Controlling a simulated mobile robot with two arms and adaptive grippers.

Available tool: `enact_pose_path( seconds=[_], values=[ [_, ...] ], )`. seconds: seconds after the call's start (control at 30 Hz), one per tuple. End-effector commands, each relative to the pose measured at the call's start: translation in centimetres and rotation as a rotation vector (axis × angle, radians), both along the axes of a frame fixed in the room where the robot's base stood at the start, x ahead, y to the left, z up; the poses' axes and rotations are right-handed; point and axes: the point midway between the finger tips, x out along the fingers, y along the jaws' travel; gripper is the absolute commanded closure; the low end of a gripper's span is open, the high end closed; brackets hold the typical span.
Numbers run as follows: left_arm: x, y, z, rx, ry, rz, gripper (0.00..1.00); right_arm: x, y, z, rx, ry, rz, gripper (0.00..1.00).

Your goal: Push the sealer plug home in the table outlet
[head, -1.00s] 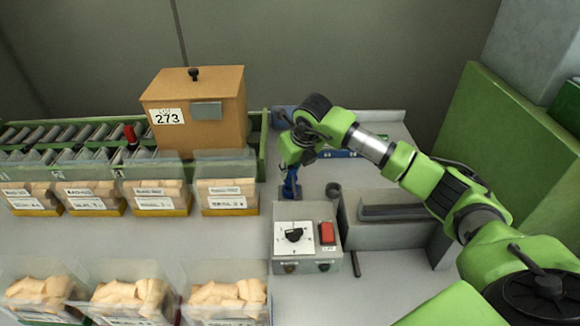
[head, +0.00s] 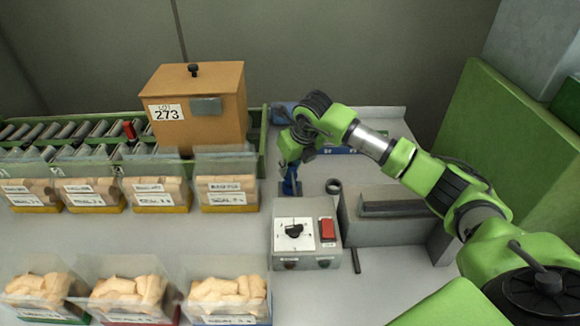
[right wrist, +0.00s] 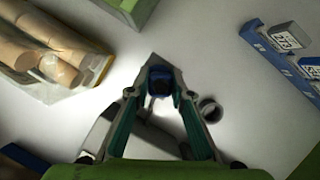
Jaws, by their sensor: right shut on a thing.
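My right gripper (head: 289,178) points down at the table behind the control box. In the right wrist view its fingertips (right wrist: 160,88) are closed around a small dark blue piece, which looks like the plug (right wrist: 161,84). In the head view a blue upright piece (head: 290,184) shows under the gripper, close to the tabletop. The table outlet cannot be told apart there, and how deep the plug sits is hidden by the fingers. My left gripper is not in view.
A grey control box (head: 281,246) with a dial and red switch stands just in front. Right of the gripper are a dark ring (head: 333,187) and a grey machine block (head: 390,232).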

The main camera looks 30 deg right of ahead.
Motion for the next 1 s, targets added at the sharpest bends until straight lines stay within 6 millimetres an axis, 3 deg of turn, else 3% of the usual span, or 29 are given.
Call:
enact_pose_path(
  seconds=[1.0],
  values=[
    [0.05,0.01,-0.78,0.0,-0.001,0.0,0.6,0.01,-0.01,-0.86,0.0,0.0,0.0,1.0]
  ],
)
